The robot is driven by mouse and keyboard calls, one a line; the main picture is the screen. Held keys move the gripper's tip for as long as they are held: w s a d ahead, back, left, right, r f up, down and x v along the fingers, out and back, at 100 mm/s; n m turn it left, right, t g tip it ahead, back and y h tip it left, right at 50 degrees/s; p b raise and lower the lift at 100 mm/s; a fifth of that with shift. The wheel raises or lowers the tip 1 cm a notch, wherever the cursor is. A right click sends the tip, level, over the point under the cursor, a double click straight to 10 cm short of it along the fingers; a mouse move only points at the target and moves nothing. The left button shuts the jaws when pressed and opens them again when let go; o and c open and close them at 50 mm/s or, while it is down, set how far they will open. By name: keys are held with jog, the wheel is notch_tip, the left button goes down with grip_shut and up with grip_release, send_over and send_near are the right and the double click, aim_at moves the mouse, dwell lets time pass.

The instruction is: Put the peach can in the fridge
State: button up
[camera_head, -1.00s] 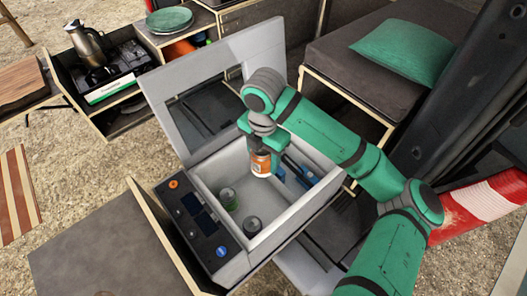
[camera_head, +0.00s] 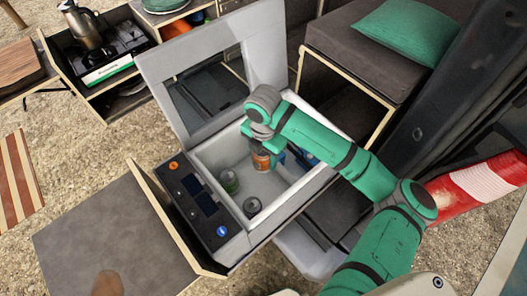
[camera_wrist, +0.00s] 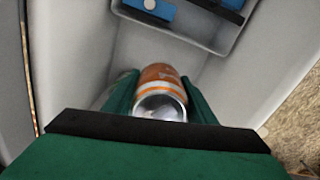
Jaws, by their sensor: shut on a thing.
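The peach can (camera_head: 261,160) is orange with a pale band and a silver end. My gripper (camera_head: 257,150) is shut on it and holds it inside the open fridge (camera_head: 216,216), below rim level. In the wrist view the peach can (camera_wrist: 161,92) sits between the two green fingers (camera_wrist: 160,100), its silver end towards the camera. I cannot tell whether the can touches the fridge floor. The fridge lid (camera_head: 155,75) stands open at the back.
A green can (camera_head: 229,181) and a grey can (camera_head: 252,205) stand in the fridge near its control panel side. Blue items (camera_wrist: 151,9) lie in a grey tray (camera_wrist: 195,35) at the fridge's other end. A brown-topped table (camera_head: 100,235) stands at the left.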

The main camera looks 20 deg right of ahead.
jog(key=shift+f, duration=7.3)
jog(key=o, duration=1.4)
notch_tip(320, 180, up, 11)
jog(key=shift+f, duration=0.1)
